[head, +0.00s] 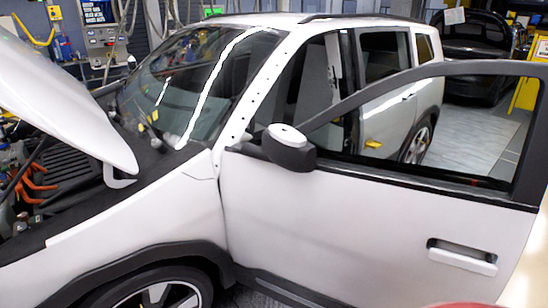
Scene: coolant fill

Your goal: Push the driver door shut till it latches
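The driver door (370,215) of the white car stands open, swung out from the body toward me, its window frame reaching to the right edge of the head view. Its handle (462,257) is a recessed white pull at the lower right. The side mirror (289,147), dark with a white cap, sits at the door's front corner. The door opening is partly visible behind the window frame; the latch is hidden. Neither gripper is recognisable. A blurred pale and reddish shape at the bottom right corner cannot be made out.
The car's hood (65,95) is raised at the left, over an engine bay with orange cables (38,182). The front wheel (160,296) is at the bottom left. A dark vehicle (474,50) stands at the back right. Grey floor (470,145) behind the door looks clear.

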